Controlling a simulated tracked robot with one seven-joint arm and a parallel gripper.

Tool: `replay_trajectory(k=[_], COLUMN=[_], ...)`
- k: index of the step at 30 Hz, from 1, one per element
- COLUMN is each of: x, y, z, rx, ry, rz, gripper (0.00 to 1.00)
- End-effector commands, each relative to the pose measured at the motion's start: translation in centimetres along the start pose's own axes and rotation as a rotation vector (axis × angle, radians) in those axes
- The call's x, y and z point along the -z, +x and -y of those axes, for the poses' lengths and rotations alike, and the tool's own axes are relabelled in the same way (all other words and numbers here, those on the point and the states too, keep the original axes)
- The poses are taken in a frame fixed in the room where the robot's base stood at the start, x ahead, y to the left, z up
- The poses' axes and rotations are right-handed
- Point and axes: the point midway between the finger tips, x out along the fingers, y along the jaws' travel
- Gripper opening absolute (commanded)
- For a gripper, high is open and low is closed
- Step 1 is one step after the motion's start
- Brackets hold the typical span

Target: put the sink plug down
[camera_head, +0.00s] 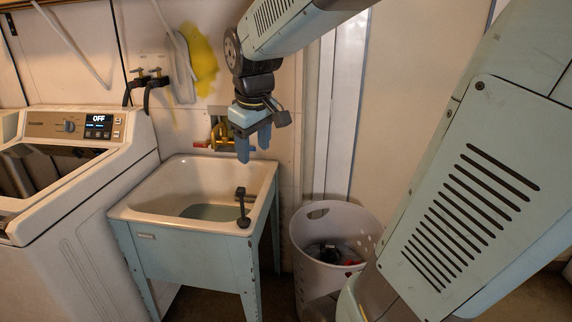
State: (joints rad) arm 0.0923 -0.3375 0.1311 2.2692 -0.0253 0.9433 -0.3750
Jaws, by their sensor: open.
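A dark upright piece that looks like the sink plug (243,208) stands at the front right corner of the white utility sink (140,211). It has a wider base and a knob on top. My gripper (254,156) points down over the back right part of the sink, above and apart from the plug. Its two blue fingers are open, with nothing visible between them. The bottom of the basin shows a greenish area; the drain is not visible.
Brass taps (222,137) are on the wall just behind my gripper. A washing machine (80,180) showing "OFF" stands left of the sink. A white laundry basket (325,215) with dark items inside stands to the right. My arm fills the right side.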

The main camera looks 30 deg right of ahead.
Motion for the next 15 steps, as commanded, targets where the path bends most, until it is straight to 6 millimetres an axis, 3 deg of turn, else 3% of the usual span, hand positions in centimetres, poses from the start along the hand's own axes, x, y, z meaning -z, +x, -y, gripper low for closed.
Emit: replay_trajectory(k=[6,15], x=[-4.7,-10.0], y=[-2.6,-3.9], z=[1.9,3.9], rx=[-0.021,-0.007], ry=[0.174,0.381], rz=[-0.095,-0.206], gripper=[0.57,0.57])
